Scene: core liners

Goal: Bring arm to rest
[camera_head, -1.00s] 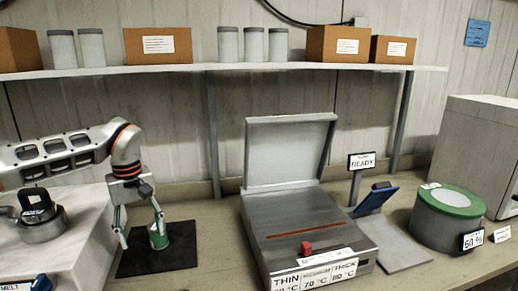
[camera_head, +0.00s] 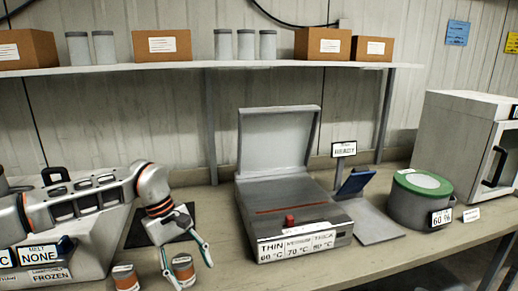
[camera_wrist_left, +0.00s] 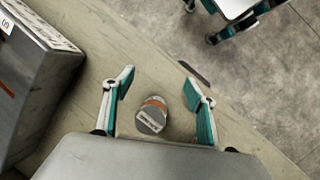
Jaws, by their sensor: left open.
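My left gripper (camera_head: 190,268) is open near the front edge of the bench in the head view. Its two teal fingers also show spread apart in the left wrist view (camera_wrist_left: 159,80). An orange-banded can with a white label (camera_wrist_left: 152,115) appears between the fingers there, with visible gaps on both sides. The can also shows beside the fingers in the head view (camera_head: 183,268). A similar can (camera_head: 125,279) stands to its left. The black mat (camera_head: 147,230) lies behind, partly covered by my arm. The green can is not visible.
A grey press with a raised lid (camera_head: 290,215) stands right of my arm. Farther right are a blue tilted panel (camera_head: 356,183), a round green-topped pot (camera_head: 420,203) and a white cabinet (camera_head: 460,140). A shelf (camera_head: 215,66) with boxes and canisters runs behind.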

